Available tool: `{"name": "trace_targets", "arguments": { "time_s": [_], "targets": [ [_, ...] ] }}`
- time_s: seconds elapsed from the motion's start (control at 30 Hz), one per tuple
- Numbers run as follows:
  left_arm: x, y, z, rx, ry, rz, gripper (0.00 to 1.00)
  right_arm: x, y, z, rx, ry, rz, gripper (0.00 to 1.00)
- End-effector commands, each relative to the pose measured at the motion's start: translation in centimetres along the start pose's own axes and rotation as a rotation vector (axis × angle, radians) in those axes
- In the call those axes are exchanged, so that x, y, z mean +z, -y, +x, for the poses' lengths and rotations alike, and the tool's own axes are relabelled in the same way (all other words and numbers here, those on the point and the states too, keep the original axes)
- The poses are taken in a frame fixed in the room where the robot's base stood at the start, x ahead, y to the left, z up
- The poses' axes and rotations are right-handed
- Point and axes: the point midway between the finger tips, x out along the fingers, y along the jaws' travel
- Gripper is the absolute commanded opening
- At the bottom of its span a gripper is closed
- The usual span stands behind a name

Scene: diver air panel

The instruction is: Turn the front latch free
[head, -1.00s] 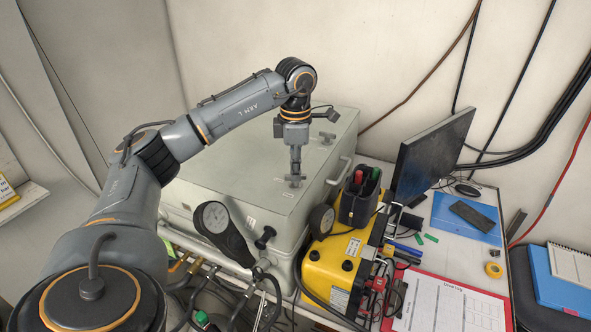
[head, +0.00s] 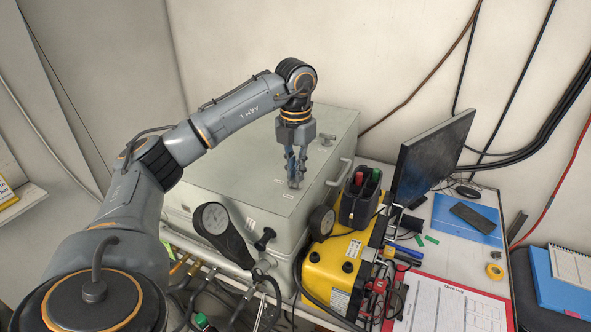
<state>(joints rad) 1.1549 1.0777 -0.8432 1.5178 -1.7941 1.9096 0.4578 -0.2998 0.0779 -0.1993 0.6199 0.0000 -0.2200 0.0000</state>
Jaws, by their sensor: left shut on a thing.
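My left gripper (head: 296,178) points down onto the lid of the large grey-green case (head: 230,172). Its fingers are shut on the front latch (head: 293,184), a small metal turn-handle on top of the lid. The fingers hide much of the latch, so its exact angle is hard to read. My right gripper is not in view.
A yellow unit (head: 333,265) with a black pen holder (head: 358,200) sits close at right. A monitor (head: 432,155) stands behind. The lid's left part is clear.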

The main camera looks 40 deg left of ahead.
Motion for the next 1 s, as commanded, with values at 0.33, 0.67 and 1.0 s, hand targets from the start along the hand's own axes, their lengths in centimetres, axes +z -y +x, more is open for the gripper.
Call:
{"name": "trace_targets", "arguments": {
  "time_s": [0.33,0.67,1.0],
  "targets": [
    [0.05,-0.03,-0.09,0.0,0.003,-0.161,0.0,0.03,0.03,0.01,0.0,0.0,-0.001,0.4],
    [0.06,-0.03,-0.12,0.0,0.003,-0.198,0.0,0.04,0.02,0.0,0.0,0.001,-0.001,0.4],
    [0.06,-0.04,-0.13,0.0,0.004,-0.198,0.21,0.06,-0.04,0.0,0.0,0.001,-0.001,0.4]
  ]
}}
